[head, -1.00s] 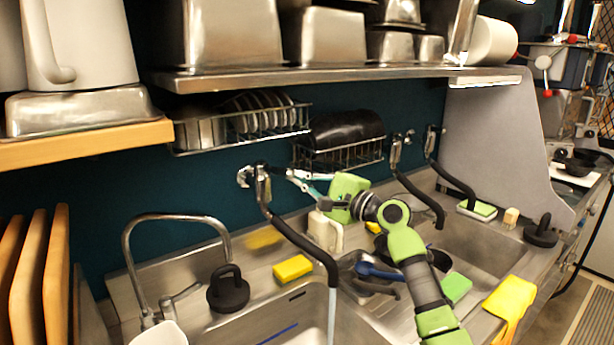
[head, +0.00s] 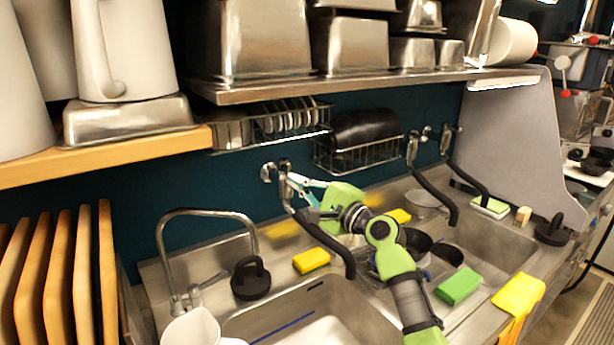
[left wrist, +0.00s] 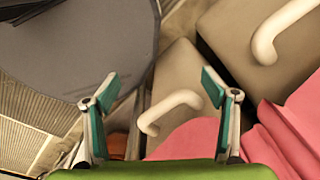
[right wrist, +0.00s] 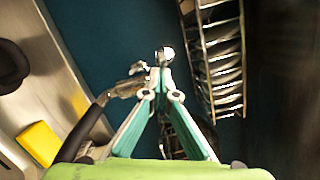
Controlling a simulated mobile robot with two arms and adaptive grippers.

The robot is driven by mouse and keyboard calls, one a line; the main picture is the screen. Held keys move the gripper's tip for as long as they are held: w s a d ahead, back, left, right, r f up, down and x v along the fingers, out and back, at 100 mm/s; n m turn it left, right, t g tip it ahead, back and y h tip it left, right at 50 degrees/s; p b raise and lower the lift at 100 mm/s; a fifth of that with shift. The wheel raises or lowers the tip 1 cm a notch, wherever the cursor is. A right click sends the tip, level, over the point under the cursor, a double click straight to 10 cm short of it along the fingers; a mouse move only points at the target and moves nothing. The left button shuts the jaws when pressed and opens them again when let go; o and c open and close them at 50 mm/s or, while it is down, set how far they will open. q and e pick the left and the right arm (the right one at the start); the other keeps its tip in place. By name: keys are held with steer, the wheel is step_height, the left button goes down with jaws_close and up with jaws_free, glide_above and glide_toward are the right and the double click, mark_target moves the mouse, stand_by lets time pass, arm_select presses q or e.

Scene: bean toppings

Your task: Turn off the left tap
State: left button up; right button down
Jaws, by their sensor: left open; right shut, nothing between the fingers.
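The left tap (head: 286,187) is wall-mounted, with a chrome body and a long black spout (head: 325,245) over the left sink basin (head: 340,312). No water shows under the spout. My right gripper (head: 292,180) is shut and empty, its tips at or very near the tap's chrome handle; contact is unclear. In the right wrist view, the shut fingertips (right wrist: 160,70) overlap the chrome tap parts (right wrist: 128,88). My left gripper (left wrist: 160,85) is open and empty, over beige containers with white handles (left wrist: 172,108) and pink cloth-like material (left wrist: 200,145), away from the tap.
A chrome gooseneck faucet (head: 205,212) stands at the left. Two more black-spouted taps (head: 432,195) (head: 468,175) are to the right. A dish rack (head: 375,155) and metal shelf (head: 350,85) hang above. Yellow sponge (head: 311,261) and black stopper (head: 250,278) lie by the basin.

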arm_select(q)
steer(key=shift+d+r+p, duration=0.25)
steer(key=shift+r+p, duration=0.1)
steer(key=shift+r, duration=0.2)
arm_select(e)
steer(key=shift+s+a, duration=0.2)
steer(key=shift+a, duration=0.45)
